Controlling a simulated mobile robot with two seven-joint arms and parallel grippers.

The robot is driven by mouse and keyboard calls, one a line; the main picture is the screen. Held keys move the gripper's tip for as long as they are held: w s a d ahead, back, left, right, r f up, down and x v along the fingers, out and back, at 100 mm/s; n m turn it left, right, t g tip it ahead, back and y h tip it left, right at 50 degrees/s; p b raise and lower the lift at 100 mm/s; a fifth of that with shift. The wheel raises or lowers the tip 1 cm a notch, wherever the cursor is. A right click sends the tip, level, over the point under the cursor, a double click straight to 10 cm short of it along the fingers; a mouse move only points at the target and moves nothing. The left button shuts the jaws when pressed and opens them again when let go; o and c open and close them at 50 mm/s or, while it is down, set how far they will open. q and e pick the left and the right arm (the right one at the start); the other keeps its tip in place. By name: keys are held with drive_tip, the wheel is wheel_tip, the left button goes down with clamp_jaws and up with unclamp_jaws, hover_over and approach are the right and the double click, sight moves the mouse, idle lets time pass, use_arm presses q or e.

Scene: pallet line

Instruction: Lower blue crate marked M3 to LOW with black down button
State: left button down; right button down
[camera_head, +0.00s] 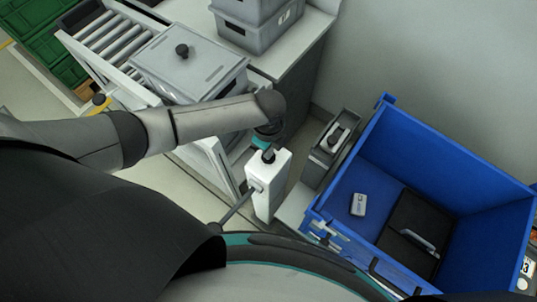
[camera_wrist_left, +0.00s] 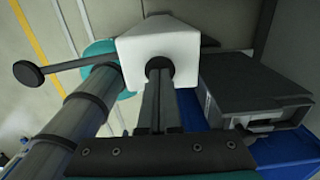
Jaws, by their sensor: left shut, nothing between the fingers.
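The blue crate (camera_head: 430,150) stands at the right in the head view, holding a small grey device and a black case. A label at its lower right edge shows a "3"; the rest is cut off. A white control post (camera_head: 266,190) stands left of the crate, with a black button (camera_head: 268,156) on top. My left gripper (camera_head: 268,142) is shut and empty, its tips at the button. In the left wrist view the shut fingers (camera_wrist_left: 158,88) point at the black button on the white post (camera_wrist_left: 140,47); contact is unclear. My right gripper is not in view.
A rod with a black knob (camera_wrist_left: 28,73) juts from the post. A narrow grey bin (camera_head: 330,150) stands between post and crate. A lidded grey box (camera_head: 190,65) sits on a roller conveyor (camera_head: 105,35). Grey totes (camera_head: 255,30) and green crates (camera_head: 50,45) are behind.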

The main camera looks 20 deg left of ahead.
use_arm(q)
drive_tip(key=shift+f+b, duration=0.3)
drive_tip(key=shift+f, duration=0.2)
drive_tip(key=shift+a+f, duration=0.1)
idle(3.5)
idle(0.7)
wheel_tip(320, 180, up, 7)
drive_tip(key=p, duration=0.8)
